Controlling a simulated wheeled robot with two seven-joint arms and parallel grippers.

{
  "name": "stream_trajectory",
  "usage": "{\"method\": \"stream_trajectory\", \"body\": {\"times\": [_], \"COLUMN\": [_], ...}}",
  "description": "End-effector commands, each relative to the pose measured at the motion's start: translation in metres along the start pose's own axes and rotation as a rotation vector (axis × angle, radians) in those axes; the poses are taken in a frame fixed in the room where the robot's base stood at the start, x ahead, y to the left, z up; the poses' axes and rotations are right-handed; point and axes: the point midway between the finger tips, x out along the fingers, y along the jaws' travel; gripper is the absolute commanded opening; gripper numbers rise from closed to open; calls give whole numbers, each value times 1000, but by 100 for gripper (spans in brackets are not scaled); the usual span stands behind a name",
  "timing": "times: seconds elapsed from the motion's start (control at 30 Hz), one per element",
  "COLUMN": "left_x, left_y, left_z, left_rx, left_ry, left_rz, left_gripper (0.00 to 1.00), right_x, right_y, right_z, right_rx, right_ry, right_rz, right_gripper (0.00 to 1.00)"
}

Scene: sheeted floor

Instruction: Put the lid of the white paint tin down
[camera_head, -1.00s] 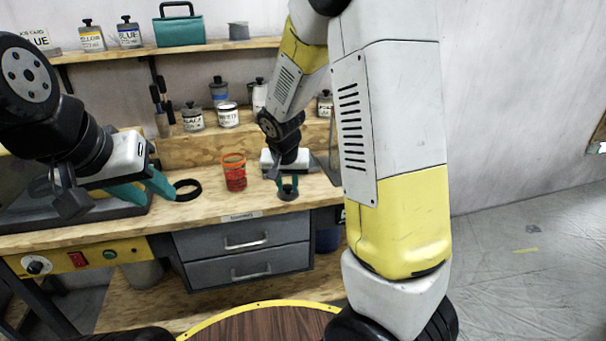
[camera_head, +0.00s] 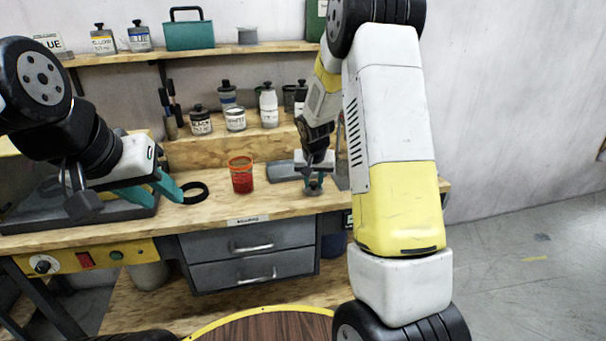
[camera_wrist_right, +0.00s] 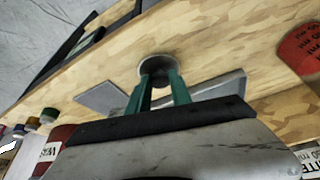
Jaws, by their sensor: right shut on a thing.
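The white paint tin (camera_head: 236,120), labelled WHITE, stands without a lid on the raised ledge at the back of the bench. My right gripper (camera_head: 314,180) is shut on a grey round lid (camera_head: 313,189) with a knob, low over the bench's front right part. In the right wrist view the teal fingers (camera_wrist_right: 158,85) grip the knob, and the lid (camera_wrist_right: 157,62) shows beyond the fingertips. I cannot tell whether the lid touches the bench. My left gripper (camera_head: 158,190) looks open and empty at the left, beside a black ring.
Several tins and bottles line the ledge.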

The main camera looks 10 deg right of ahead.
Motion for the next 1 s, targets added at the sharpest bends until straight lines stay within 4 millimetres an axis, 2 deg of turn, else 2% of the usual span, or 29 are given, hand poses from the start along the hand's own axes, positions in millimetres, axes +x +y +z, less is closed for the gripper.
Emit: {"method": "stream_trajectory", "body": {"times": [0.3, 0.33, 0.4, 0.43, 0.77, 0.87, 1.0], "left_x": [0, 0, 0, 0, 0, 0, 0], "left_y": [0, 0, 0, 0, 0, 0, 0], "left_z": [0, 0, 0, 0, 0, 0, 0], "left_rx": [0, 0, 0, 0, 0, 0, 0], "left_ry": [0, 0, 0, 0, 0, 0, 0], "left_rz": [0, 0, 0, 0, 0, 0, 0], "left_gripper": [36, 36, 36, 36, 36, 36, 36], "right_x": [2, 2, 2, 2, 0, -9, -35], "right_y": [0, 0, 0, 0, 0, -1, -1], "right_z": [1, 1, 1, 1, 0, -2, -1], "right_rx": [0, 1, 1, 1, 1, 1, 2], "right_ry": [0, 1, 1, 1, 2, 5, 5], "right_rz": [0, 0, -1, -1, -1, -2, -3], "right_gripper": [0, 31, 45, 47, 47, 47, 47]}}
